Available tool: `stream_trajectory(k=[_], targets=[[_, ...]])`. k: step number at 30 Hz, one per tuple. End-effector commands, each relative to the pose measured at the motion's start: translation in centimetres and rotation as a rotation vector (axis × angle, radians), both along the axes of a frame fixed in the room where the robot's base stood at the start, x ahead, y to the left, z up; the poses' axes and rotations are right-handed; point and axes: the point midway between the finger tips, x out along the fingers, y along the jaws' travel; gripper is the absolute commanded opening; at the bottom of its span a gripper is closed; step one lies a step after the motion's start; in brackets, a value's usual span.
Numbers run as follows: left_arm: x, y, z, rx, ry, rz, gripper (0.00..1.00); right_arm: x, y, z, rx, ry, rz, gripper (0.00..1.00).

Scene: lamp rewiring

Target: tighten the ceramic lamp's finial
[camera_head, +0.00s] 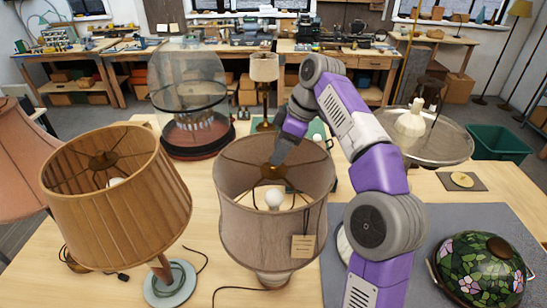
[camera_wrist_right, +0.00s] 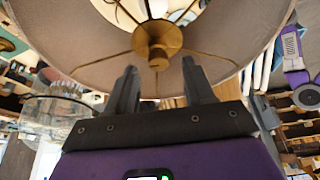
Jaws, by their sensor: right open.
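The ceramic lamp stands in the middle of the head view with a grey-beige drum shade (camera_head: 240,215) that has a tag on it. Its pale base (camera_head: 274,281) shows only a little below the shade. The brass finial (camera_wrist_right: 158,58) sits at the hub of the shade's spokes in the right wrist view. My right gripper (camera_wrist_right: 160,82) is open, its two dark fingers either side of the finial's line but short of it in the picture; contact does not show. My left gripper is not in view.
A pleated tan lamp (camera_head: 120,205) stands close on the left, with a pink shade (camera_head: 20,160) beyond. A glass dome (camera_head: 188,85) is behind. A stained-glass shade (camera_head: 480,270) lies on the grey mat (camera_head: 440,222) at right. Cords lie on the table.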

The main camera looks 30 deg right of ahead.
Motion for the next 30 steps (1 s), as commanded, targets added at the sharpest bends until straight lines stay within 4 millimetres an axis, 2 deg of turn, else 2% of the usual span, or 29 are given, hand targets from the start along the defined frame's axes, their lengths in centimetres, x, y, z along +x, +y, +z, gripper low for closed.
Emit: stream_trajectory(k=[9, 21, 23, 30], targets=[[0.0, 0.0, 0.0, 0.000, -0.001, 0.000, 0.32, 0.8, 1.0, -3.2, 0.000, 0.002, -0.001, 0.53], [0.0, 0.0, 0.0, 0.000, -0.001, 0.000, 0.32, 0.9, 1.2, -3.8, 0.001, 0.000, -0.001, 0.53], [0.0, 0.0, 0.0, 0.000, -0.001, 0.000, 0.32, 0.9, 1.2, -3.8, 0.001, 0.000, -0.001, 0.45], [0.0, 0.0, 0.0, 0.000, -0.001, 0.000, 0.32, 0.9, 1.2, -3.8, 0.001, -0.001, 0.000, 0.08]])
